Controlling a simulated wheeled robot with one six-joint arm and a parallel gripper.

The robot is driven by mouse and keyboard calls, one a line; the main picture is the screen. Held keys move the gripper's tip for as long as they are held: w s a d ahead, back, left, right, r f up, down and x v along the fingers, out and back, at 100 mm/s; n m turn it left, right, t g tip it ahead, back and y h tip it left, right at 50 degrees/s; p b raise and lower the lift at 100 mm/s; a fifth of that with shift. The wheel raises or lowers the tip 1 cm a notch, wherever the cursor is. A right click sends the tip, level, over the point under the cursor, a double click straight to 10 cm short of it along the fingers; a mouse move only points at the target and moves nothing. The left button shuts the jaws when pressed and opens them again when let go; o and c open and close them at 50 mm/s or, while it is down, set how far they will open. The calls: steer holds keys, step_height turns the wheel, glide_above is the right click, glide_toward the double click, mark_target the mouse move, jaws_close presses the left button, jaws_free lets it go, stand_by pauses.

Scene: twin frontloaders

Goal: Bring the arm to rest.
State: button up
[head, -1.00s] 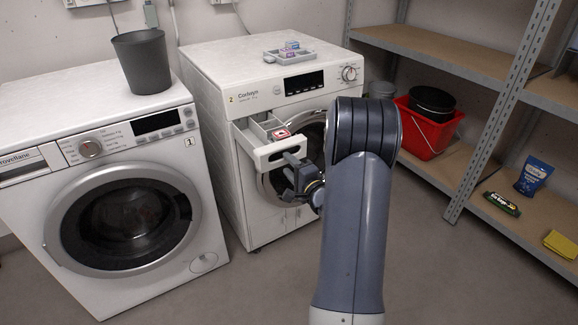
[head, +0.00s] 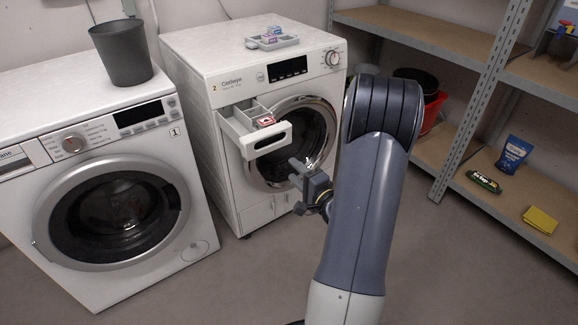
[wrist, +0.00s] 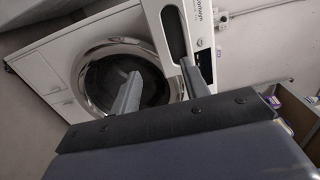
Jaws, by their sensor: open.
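My gripper (head: 296,172) is open and empty in the head view, in front of the round door of washer 2 (head: 228,92). It is just below and right of the pulled-out detergent drawer (head: 272,144) and looks apart from it. The arm stands bent, its upper link hiding part of the shelf side. In the wrist view the two fingers (wrist: 160,88) are spread, with the drawer front (wrist: 175,40) behind the right one and the round door (wrist: 105,75) behind the left. A small red and white item (head: 265,120) sits in the drawer.
Washer 1 (head: 25,215) stands at left with a dark grey bin (head: 121,55) on top. A grey tray (head: 285,43) with small packs lies on washer 2. A metal shelf (head: 455,130) and a red bucket (head: 432,115) are at right. The floor (head: 245,280) in front is clear.

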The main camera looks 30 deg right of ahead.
mark_target(271, 149)
steer(key=w+b, duration=0.2)
steer(key=w, duration=1)
steer(key=shift+w+a, duration=0.15)
steer(key=shift+a, duration=0.05)
